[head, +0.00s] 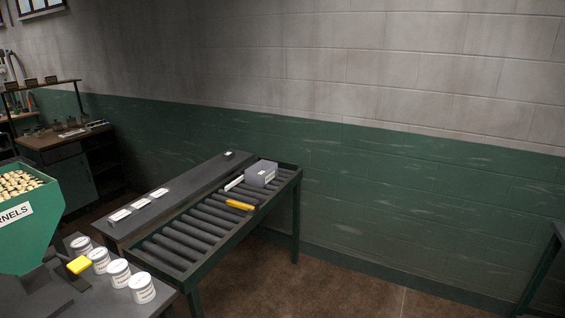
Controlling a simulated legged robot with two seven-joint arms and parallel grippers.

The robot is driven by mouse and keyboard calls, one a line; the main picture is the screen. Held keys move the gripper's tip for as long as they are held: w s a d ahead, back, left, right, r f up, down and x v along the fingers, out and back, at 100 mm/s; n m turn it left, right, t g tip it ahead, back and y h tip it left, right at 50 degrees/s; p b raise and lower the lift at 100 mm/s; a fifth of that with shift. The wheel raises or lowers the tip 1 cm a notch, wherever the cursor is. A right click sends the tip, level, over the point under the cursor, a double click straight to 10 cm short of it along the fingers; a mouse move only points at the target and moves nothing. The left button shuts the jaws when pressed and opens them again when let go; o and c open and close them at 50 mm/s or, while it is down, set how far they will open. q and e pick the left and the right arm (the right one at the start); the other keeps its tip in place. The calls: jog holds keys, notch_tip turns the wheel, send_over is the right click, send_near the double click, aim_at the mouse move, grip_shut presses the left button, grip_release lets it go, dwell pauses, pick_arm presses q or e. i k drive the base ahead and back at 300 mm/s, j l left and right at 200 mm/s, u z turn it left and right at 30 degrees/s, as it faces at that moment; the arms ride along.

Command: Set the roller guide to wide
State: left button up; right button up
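A roller conveyor (190,236) with a dark green frame and grey rollers runs from the lower left toward the wall. A yellow piece (240,205) lies across its rollers near the far half. A white bar (234,183) and a grey box (261,173) with a white label are at its far end. I cannot tell which of these parts is the roller guide, or its setting. A flat grey panel (185,190) along the conveyor's left side carries several white labels and a small dark block (229,155). Neither of my grippers shows in the view.
A green hopper (28,225) of kernels stands at the left. Several white tubs (118,272) and a yellow block (79,265) sit on a grey table in front. A workbench (62,138) stands back left. The brown floor right of the conveyor is open.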

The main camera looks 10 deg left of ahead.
aim_at(239, 179)
jog(key=i, duration=2.3)
